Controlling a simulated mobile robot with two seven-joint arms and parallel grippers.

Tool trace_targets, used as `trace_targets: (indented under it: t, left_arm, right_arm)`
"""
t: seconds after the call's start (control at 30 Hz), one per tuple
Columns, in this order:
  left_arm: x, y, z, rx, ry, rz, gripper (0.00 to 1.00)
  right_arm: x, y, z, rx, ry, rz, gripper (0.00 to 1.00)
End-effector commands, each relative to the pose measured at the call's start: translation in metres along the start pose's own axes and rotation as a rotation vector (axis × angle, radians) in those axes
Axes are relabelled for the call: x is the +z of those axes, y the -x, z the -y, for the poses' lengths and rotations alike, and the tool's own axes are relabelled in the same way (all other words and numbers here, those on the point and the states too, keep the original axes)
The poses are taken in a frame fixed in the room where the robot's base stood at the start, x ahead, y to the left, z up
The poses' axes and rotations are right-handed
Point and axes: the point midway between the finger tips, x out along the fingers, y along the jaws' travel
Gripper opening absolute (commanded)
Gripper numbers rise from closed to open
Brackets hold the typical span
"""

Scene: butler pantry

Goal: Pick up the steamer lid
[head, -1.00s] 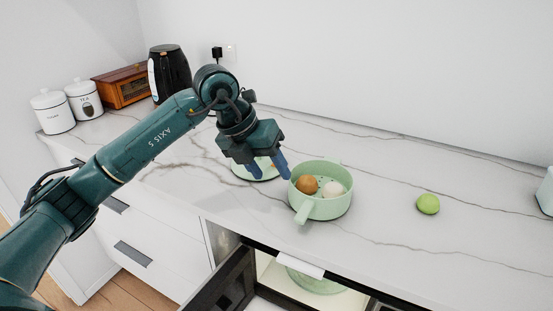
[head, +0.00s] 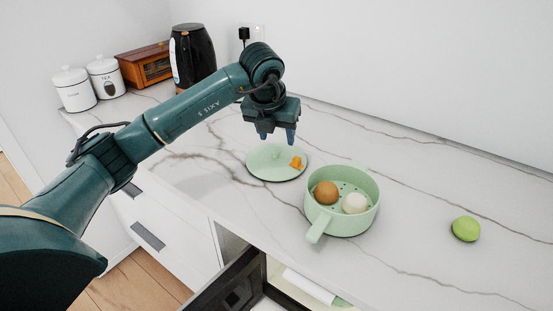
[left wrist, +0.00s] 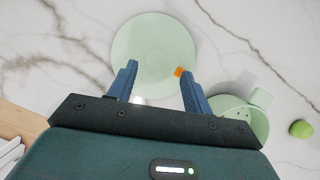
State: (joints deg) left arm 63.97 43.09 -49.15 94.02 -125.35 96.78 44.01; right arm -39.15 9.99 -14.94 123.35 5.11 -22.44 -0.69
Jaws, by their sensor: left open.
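A round pale green disc, which looks like the steamer lid (head: 262,165), lies flat on the marble counter left of the steamer pot. A small orange piece (head: 297,162) shows at its right side. My left gripper (head: 277,138) is open and empty above the disc, fingers pointing down. In the left wrist view the lid (left wrist: 150,40) lies beyond and between the blue fingertips (left wrist: 158,72), and the orange piece (left wrist: 179,71) is by the right fingertip. I see no contact. My right gripper is not in view.
The green pot (head: 340,222) holds a brown and a white egg, its handle toward the front. A lime (head: 466,229) lies to the right. A kettle (head: 193,58), a wooden box (head: 144,66) and canisters (head: 75,90) stand back left. An open appliance door (head: 232,285) is below the counter.

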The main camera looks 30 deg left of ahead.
Motion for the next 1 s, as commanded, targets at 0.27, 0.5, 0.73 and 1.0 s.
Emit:
trace_targets:
  t: [0.27,0.5,0.73,1.0]
  left_arm:
    - [-0.006,-0.036,-0.007,0.001,0.0,-0.004,0.5]
    - [-0.005,-0.052,-0.007,0.0,-0.001,0.0,0.5]
    - [-0.005,-0.051,-0.007,0.0,-0.001,0.0,0.43]
    - [-0.005,-0.051,-0.007,0.0,-0.001,0.0,0.21]
  right_arm:
    - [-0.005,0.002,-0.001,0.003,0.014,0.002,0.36]
    - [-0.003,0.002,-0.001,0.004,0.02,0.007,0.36]
    - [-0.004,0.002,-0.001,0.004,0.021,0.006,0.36]
    - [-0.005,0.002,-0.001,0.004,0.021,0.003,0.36]
